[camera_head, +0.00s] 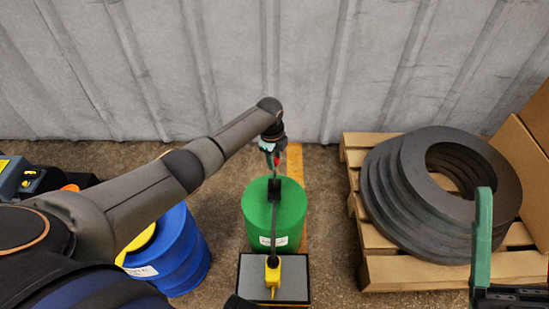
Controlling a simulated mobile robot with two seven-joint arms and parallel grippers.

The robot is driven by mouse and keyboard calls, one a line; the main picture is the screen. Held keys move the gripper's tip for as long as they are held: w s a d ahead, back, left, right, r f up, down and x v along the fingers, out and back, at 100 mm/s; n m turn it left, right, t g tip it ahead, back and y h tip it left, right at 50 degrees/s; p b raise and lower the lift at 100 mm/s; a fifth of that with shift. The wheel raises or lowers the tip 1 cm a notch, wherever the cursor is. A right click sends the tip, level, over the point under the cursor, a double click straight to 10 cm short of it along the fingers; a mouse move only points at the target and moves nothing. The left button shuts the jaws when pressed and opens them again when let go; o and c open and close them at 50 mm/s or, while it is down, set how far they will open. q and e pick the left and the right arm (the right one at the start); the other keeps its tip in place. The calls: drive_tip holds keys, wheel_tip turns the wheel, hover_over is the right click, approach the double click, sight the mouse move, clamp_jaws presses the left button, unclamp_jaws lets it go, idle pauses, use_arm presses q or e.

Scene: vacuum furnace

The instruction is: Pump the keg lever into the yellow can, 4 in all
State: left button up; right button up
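A green keg (283,222) with a white label stands in the middle, and a black pump part (274,188) sits on its top. A thin dark tube runs from it down toward a small yellow can (272,274). The can stands on a grey plate (294,280) in front of the keg. My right gripper (484,238) shows only one green finger at the lower right.
A blue drum (183,256) with a yellow part stands left of the keg, partly behind my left arm. A pallet (388,270) with stacked dark rings (397,195) stands right. A corrugated wall (350,60) closes the back. Floor is clear between keg and pallet.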

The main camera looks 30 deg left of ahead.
use_arm(q)
clamp_jaws()
idle(1.0)
